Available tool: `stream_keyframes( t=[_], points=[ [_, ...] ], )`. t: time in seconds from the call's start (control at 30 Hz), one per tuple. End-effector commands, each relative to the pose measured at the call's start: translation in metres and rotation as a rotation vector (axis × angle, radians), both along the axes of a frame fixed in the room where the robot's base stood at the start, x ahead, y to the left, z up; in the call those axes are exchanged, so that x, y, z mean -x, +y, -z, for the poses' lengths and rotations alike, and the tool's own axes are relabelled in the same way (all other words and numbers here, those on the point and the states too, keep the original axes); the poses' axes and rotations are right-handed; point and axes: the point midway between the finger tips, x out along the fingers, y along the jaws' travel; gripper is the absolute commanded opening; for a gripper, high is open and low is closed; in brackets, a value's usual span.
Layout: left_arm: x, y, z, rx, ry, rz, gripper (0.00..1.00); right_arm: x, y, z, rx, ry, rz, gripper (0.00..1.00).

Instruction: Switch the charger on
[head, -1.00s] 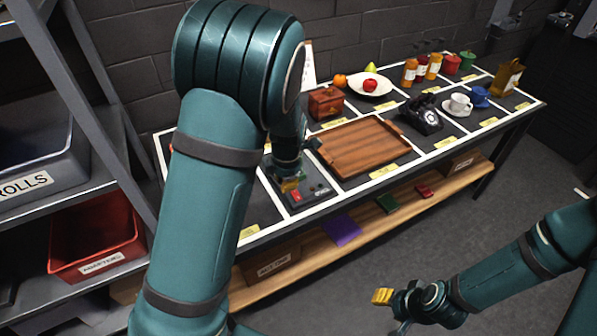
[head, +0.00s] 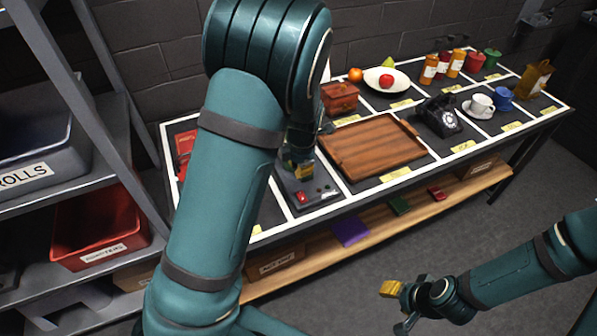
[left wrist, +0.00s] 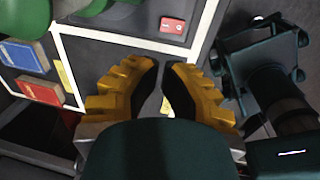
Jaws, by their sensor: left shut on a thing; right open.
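The charger (head: 318,188) looks to be the dark box with a red switch (head: 302,197) at the front of the table. The red switch also shows in the left wrist view (left wrist: 172,25), near the top edge and beyond the fingertips. My left gripper (head: 298,168) is over the back left part of the box, its yellow tips apart from the red switch in the picture. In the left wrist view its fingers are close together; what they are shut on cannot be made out. My right gripper (head: 397,306) is open and empty over the floor in front of the table.
A wooden tray (head: 372,147) lies right of the charger, with a brown box (head: 340,97) behind. A black telephone (head: 438,116) and a cup (head: 481,104) stand farther right. Red books (head: 185,145) lie at the table's left end. A shelf rack (head: 85,105) stands at the left.

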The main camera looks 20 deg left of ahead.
Motion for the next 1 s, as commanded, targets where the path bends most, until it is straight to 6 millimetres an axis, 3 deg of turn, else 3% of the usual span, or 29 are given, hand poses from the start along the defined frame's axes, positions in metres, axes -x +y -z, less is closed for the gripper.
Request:
stream_keyframes(
  t=[0.2,0.5,0.7,1.0],
  points=[
    [-0.003,0.006,0.046,-0.002,0.005,-0.002,0.00,0.004,0.001,0.012,-0.002,0.008,-0.006,0.47],
    [-0.008,0.011,0.098,0.000,0.003,-0.002,0.00,0.008,0.001,0.023,-0.004,0.017,-0.013,0.47],
    [-0.010,0.012,0.115,-0.001,0.002,0.000,0.00,0.009,0.002,0.026,-0.004,0.020,-0.015,0.47],
    [-0.011,0.013,0.118,0.000,0.000,0.000,0.00,0.009,0.002,0.026,-0.005,0.019,-0.015,0.47]
  ],
)
